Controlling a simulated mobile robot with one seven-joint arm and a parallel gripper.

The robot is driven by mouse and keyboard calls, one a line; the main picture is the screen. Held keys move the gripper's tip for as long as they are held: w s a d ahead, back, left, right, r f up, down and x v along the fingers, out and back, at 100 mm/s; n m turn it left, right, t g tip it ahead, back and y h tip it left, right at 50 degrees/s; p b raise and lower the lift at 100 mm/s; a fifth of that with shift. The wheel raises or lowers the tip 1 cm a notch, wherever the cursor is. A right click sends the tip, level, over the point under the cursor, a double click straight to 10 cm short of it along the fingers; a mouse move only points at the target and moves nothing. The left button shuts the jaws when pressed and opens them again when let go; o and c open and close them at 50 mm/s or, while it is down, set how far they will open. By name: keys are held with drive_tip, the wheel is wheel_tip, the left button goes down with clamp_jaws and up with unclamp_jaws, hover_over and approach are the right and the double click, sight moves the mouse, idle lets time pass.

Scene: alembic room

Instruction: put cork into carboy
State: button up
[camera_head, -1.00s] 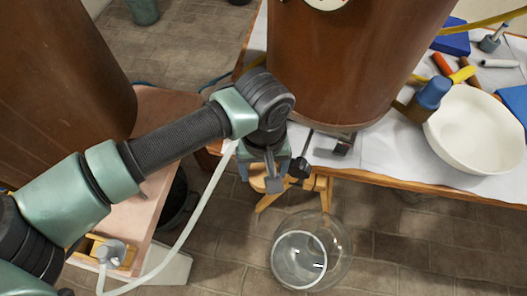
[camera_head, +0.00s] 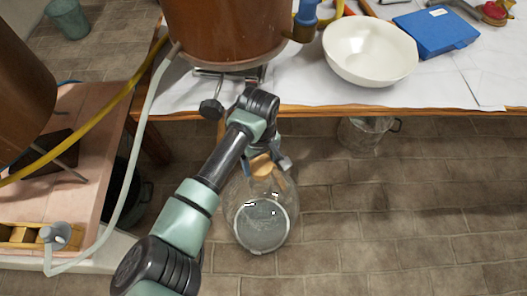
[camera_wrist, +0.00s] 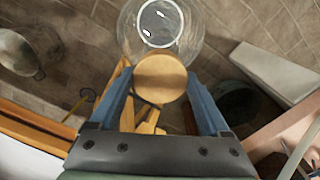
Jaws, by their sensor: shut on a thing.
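The cork (camera_head: 262,167) is a round, tan disc, held between the two blue fingers of my gripper (camera_head: 267,162). In the wrist view the cork (camera_wrist: 160,77) sits between the fingertips of my gripper (camera_wrist: 161,90), its flat face toward the camera. The carboy (camera_head: 262,225) is a clear glass vessel low by the floor, with a pale ring showing. In the head view the cork overlaps its upper part. In the wrist view the carboy (camera_wrist: 185,40) shows just beyond the cork. I cannot tell the height gap between them, and the neck is not clearly seen.
A paper-covered table (camera_head: 440,92) with a white bowl (camera_head: 370,55) and a brown vessel (camera_head: 225,35) stands behind my gripper. A pink bench (camera_head: 85,205) is at left. A glass jar (camera_head: 362,132) is under the table's edge. Wooden legs (camera_wrist: 145,128) show below the cork in the wrist view. Floor at right is clear.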

sight(260, 179)
drive_tip(key=shift+s+a+f, duration=0.1)
drive_tip(key=shift+f, duration=0.5)
wheel_tip(260, 179, down, 4)
drive_tip(key=b, duration=0.5)
drive_tip(key=shift+f, duration=0.25)
drive_tip(key=shift+s+f, duration=0.1)
drive_tip(key=shift+f, duration=1.65)
idle(3.4)
drive_tip(key=o, duration=1)
